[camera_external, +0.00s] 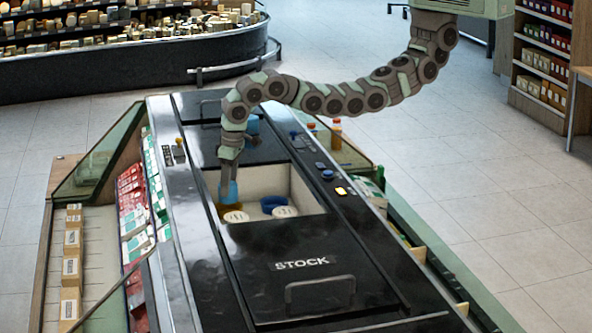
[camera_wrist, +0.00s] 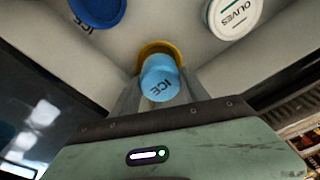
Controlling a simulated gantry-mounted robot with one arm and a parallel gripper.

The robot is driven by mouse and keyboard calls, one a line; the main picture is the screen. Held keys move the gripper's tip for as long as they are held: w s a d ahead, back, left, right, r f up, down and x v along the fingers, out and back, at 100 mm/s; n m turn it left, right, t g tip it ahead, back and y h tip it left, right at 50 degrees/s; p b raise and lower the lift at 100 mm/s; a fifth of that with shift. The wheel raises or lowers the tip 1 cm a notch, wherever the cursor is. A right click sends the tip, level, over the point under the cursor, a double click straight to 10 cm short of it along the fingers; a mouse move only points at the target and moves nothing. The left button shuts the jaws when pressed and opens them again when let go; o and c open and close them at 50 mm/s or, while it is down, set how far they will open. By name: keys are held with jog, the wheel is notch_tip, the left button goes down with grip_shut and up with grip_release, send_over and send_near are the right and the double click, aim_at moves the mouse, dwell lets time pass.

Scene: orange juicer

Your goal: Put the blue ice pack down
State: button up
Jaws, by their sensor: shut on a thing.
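The light blue ice pack (camera_external: 229,193) is a small cylinder held upright at the left end of the open well in the black stock counter. A yellow-orange round rim (camera_wrist: 160,50) shows just beyond the pack in the wrist view. I cannot tell whether the pack touches it or the well floor.
The well (camera_external: 305,190) has pale walls. A dark blue round tub (camera_external: 272,203) and two white-lidded tubs, one (camera_external: 285,212) at right and one (camera_external: 236,217) at left, stand in it. The black STOCK lid (camera_external: 300,265) lies in front. Bottles (camera_external: 336,133) stand behind at right.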

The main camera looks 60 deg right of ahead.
aim_at(232, 184)
jog(key=shift+f+p, duration=0.35)
jog(key=shift+f, duration=1.45)
jog(key=shift+f, duration=0.1)
jog(key=shift+f, duration=0.3)
jog(key=o, duration=1.5)
jog(key=shift+r, duration=0.15)
jog(key=shift+a+r, duration=0.1)
jog(key=shift+r, duration=0.6)
jog(key=r, duration=0.6)
jog(key=s+r, duration=0.1)
jog(key=r, duration=0.2)
jog(key=shift+s+d+p, duration=0.1)
jog(key=shift+d+p, duration=0.1)
jog(key=shift+p, duration=0.15)
jog(key=shift+d+r+p, duration=0.15)
jog(key=shift+r+p, duration=0.4)
jog(key=shift+r, duration=0.45)
